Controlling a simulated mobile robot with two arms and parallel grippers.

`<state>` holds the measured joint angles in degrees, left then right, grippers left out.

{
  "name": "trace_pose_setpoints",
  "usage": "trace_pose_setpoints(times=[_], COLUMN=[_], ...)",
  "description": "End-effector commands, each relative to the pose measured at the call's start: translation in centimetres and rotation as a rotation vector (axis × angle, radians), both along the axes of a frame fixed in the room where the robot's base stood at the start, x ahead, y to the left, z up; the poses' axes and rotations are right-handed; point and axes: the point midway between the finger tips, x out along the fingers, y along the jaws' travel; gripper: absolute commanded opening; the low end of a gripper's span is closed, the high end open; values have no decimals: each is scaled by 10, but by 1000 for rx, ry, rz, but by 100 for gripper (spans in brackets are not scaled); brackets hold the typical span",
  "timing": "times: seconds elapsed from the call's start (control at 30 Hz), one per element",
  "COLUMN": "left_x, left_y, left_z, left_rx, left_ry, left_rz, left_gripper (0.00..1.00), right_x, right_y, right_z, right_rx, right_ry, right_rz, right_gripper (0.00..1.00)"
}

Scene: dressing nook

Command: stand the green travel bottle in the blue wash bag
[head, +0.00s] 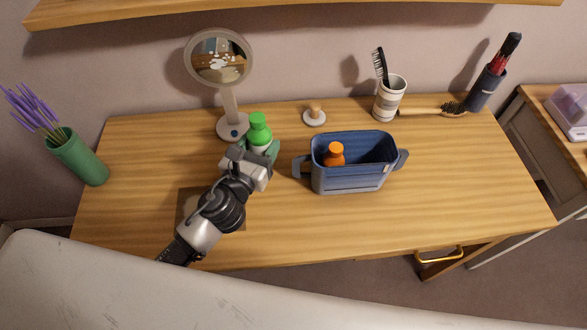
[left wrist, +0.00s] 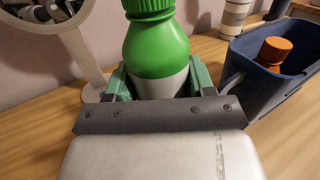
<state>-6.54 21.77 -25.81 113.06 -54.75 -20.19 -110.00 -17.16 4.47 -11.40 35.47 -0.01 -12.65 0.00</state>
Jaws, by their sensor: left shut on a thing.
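The green travel bottle (head: 259,130) has a green cap and a pale band, and stands upright at the back of the table, left of the bag. My left gripper (head: 262,153) is shut on it, with fingers on both sides in the left wrist view, where the bottle (left wrist: 157,48) fills the middle. The bottle's base is hidden, so I cannot tell whether it touches the table. The blue wash bag (head: 350,180) stands open with a handle at each end. An orange-capped bottle (head: 334,154) is inside its left part; the right part looks empty. My right gripper is out of view.
A round mirror (head: 228,100) stands just behind the bottle. The table's (head: 450,200) front right is clear.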

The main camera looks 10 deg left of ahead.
Motion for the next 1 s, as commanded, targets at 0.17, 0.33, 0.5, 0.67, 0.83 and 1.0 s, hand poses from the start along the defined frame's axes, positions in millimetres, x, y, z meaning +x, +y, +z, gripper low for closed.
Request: trace_pose_setpoints(times=[0.17,0.33,0.5,0.67,0.83,1.0], left_x=[0,0,0,0,0,0], left_y=[0,0,0,0,0,0], left_z=[-40,-54,-80,-89,-87,-92], left_rx=[-5,-3,-4,-3,-1,-1], left_ry=[5,3,4,2,1,1], left_rz=[3,3,4,2,1,1], left_gripper=[28,28,28,28,28,28], right_x=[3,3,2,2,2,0], right_y=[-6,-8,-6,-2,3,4], right_z=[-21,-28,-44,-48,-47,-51], right_rx=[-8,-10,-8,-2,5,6], right_ry=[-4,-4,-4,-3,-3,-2], right_rz=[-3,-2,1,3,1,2], right_gripper=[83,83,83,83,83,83])
